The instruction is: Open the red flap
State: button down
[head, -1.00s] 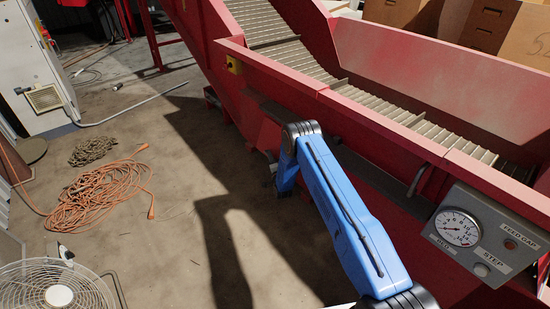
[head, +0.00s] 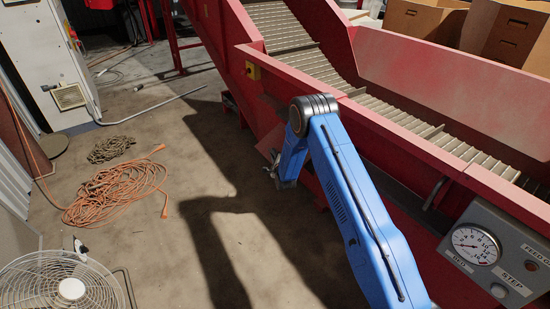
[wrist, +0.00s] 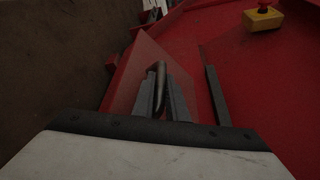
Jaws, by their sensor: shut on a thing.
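The red flap (wrist: 132,75) is a flat red panel on the side of the red conveyor machine. In the wrist view it stands at an angle out from the machine's red side. Its grey bar handle (wrist: 161,80) lies between my two fingers. My gripper (wrist: 161,98) is shut on this handle. In the head view my gripper (head: 272,167) is small and low beside the machine, left of my blue arm. A red edge that looks like the flap (head: 268,144) shows just above it there; my arm hides much of that area.
A yellow box with a red button (wrist: 263,18) sits on the machine right of the flap. A gauge panel (head: 490,245) is at the right. Orange cable (head: 115,193) and a white fan (head: 65,290) lie to the left. Bare floor is open between them and the machine.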

jog(key=shift+r, duration=0.35)
jog(key=c, duration=2)
grip_release()
jog(key=shift+r, duration=0.1)
jog(key=shift+c, duration=0.2)
jog(key=shift+s, duration=0.55)
jog(key=v, duration=1.6)
jog(key=shift+s, duration=0.2)
jog(key=shift+r, duration=0.15)
